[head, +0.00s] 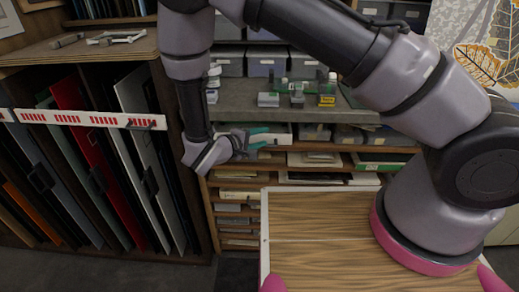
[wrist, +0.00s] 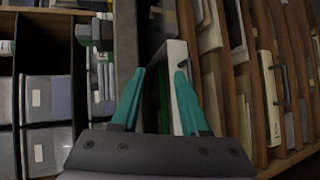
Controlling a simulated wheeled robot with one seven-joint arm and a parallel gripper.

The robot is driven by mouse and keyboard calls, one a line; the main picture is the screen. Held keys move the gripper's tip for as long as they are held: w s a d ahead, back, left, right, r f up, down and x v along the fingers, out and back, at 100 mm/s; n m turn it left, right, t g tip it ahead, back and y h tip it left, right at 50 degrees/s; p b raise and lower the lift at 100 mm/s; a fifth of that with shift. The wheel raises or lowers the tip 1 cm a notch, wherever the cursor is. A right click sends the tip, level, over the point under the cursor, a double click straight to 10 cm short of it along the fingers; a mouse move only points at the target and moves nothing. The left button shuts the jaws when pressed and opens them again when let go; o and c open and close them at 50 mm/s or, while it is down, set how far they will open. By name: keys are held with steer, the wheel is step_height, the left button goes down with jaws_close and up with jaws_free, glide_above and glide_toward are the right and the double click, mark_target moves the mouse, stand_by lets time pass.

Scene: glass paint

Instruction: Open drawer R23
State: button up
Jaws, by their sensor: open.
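My gripper (head: 262,137) is open, with teal fingers, in front of the upper rows of the drawer cabinet. In the wrist view, turned sideways, the open fingers (wrist: 160,98) have a white-edged drawer or tray (wrist: 178,55) beyond and between them. I cannot tell whether they touch it. Another pale drawer front with a dark handle (wrist: 270,95) shows to the right in the wrist view. In the head view, the cabinet's pale drawers (head: 238,195) and slots sit below a grey counter (head: 235,110). No label R23 is readable, so I cannot tell which drawer it is.
Green and yellow small items (head: 298,92) stand on the counter, with grey boxes (head: 268,62) behind. A rack of upright coloured panels (head: 85,150) stands at left, close to my gripper. A wooden-topped surface (head: 320,225) is in the foreground.

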steer(key=s+a+f+n+t+y, duration=0.3)
steer(key=a+f+n, duration=0.1)
steer(key=f, duration=0.2)
steer(key=x, duration=1)
steer(key=shift+w+f, duration=0.1)
steer(key=shift+w, duration=0.25)
steer(key=shift+c, duration=0.3)
jaws_close()
stand_by(0.4)
